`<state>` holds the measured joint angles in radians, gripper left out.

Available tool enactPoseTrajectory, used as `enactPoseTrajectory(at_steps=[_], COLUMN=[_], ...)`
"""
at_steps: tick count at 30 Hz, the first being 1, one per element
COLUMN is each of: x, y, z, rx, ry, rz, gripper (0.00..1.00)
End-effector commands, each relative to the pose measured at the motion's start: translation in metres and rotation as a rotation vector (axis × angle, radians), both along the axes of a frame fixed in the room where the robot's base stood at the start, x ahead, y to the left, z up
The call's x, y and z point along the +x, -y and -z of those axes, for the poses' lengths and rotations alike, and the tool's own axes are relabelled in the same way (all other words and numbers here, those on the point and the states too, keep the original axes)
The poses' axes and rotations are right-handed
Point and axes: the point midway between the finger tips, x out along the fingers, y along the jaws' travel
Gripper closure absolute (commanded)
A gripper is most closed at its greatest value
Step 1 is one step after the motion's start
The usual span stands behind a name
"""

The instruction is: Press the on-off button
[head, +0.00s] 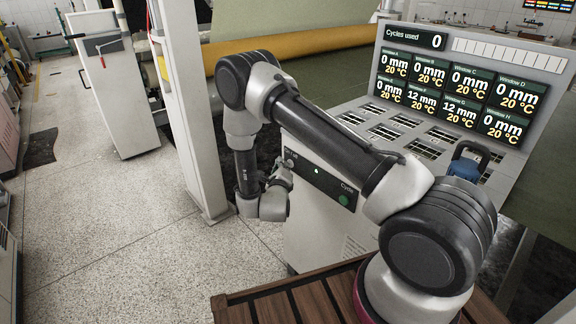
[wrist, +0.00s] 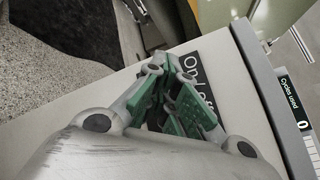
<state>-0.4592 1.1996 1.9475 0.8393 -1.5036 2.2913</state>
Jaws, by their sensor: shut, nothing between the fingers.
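The on-off label (wrist: 203,92) is a dark plate with white lettering on the pale machine face in the wrist view. In the head view only its end (head: 291,155) shows past my arm. My gripper (wrist: 170,66) is shut and empty, its green-padded fingers over the label's left part. The on-off button itself is hidden, apparently behind my fingers. I cannot tell whether the fingertips touch the panel. In the head view my gripper is mostly hidden by my wrist, close to the panel's left end.
On the same panel a small lit light (head: 316,171) and a green Cycle button (head: 343,200) sit to the right. Above is a display board (head: 470,75) with several window readouts. A white post (head: 187,110) stands left of my wrist. The floor (head: 110,220) at left is open.

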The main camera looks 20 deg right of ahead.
Motion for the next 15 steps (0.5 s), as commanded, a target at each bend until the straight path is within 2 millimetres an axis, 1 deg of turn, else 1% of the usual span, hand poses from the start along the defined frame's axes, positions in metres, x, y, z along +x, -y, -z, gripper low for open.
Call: enactPoseTrajectory(at_steps=[6,15], x=[-0.0032,-0.0041], y=[-0.0070,-0.0097], z=[0.0003,0.0003], rx=[0.000,0.000], ry=[0.000,0.000], rz=[0.000,0.000], gripper=[1.00,1.00])
